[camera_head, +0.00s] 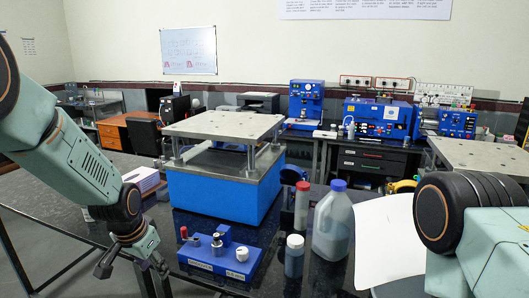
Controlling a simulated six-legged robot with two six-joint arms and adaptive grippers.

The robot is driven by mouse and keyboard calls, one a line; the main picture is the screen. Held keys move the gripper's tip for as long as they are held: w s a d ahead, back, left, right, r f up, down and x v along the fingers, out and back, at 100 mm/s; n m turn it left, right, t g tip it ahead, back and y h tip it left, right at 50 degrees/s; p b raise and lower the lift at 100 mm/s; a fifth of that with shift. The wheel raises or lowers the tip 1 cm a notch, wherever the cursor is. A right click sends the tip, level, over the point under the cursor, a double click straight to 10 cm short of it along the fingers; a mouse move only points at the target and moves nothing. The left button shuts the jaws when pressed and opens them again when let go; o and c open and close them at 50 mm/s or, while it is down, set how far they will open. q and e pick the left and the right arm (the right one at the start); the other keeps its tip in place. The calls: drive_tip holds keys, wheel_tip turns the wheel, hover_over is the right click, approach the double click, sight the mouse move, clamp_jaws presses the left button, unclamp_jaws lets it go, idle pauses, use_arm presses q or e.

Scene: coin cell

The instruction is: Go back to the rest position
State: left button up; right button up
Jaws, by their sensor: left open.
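My left arm (85,165) comes in from the left and bends down towards the dark table. My left gripper (132,268) hangs at its end, fingers spread apart, with nothing seen between them. It is low at the picture's bottom, to the left of a blue device (215,258) with knobs and apart from it. My right arm (470,225) shows at the lower right as a black joint and pale green links; its gripper is out of the picture.
A blue box press (220,200) with a metal top plate stands mid-table. A blue-capped jug (333,225), a white-capped bottle (294,256), a red-capped bottle (301,207) and a white sheet (388,235) lie to its right. Blue machines (305,100) stand behind.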

use_arm(q)
drive_tip(key=s+d+f+n+b, duration=0.2)
drive_tip(key=s+f+b, duration=0.35)
drive_tip(key=f, duration=0.75)
drive_tip(key=s+f+n+g+b, duration=0.1)
drive_tip(key=s+f+b, duration=0.6)
drive_tip(key=s+f, duration=0.6)
drive_tip(key=s+d+f+n+g+b, duration=0.1)
drive_tip(key=s+f+g+b, duration=0.1)
drive_tip(key=s+f+b, duration=0.6)
drive_tip(key=s+f, duration=0.6)
drive_tip(key=s, duration=0.5)
drive_tip(key=shift+s+d+f+n, duration=0.25)
drive_tip(key=shift+s+f+n, duration=0.05)
drive_tip(key=shift+s, duration=0.1)
